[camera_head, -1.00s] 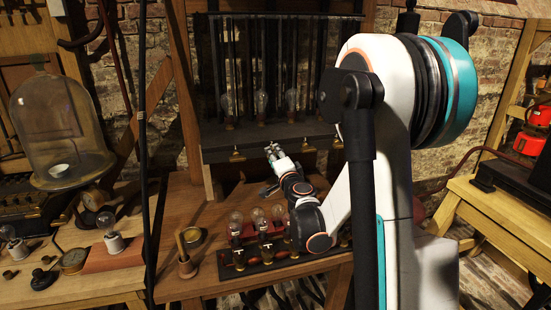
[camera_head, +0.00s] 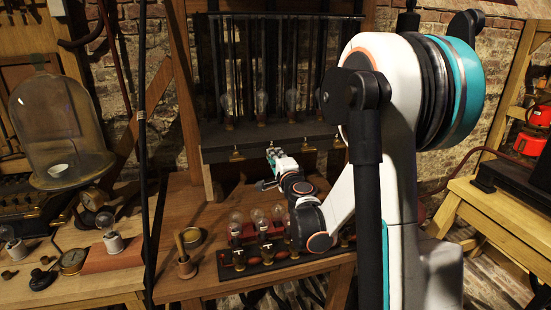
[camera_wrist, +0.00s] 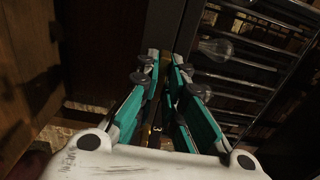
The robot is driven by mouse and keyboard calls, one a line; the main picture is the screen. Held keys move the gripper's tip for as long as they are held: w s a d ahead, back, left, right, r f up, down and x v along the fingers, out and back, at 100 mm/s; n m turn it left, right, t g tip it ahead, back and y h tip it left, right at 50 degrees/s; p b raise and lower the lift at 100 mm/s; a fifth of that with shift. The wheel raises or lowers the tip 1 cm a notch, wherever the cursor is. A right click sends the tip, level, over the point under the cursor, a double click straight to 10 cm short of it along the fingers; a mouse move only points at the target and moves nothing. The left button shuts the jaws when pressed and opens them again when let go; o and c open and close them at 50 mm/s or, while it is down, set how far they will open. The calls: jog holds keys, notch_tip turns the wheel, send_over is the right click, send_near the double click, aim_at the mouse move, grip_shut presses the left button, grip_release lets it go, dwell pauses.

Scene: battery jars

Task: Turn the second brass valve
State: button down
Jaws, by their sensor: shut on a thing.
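A row of small brass valves runs along the front of the dark shelf (camera_head: 220,149). The first valve (camera_head: 237,154) is left of my gripper (camera_head: 272,155), and another valve (camera_head: 308,148) is to its right. My gripper is at the second place from the left, shut on the second brass valve, which its fingers mostly hide in the head view. In the wrist view my gripper (camera_wrist: 167,72) has its teal fingers close together at the shelf front. A narrow brass-coloured strip shows between them, but the valve's handle angle cannot be made out.
Glass bulb-shaped jars (camera_head: 261,103) and dark upright rods stand on the shelf above the valves. Below my forearm are several bulbs (camera_head: 257,219) on a dark-and-red base. A mortar with pestle (camera_head: 186,266) and a glass bell (camera_head: 58,130) stand left.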

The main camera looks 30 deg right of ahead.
jog(key=c, duration=1.7)
grip_release()
jog(key=shift+s, duration=0.1)
jog(key=v, duration=1.2)
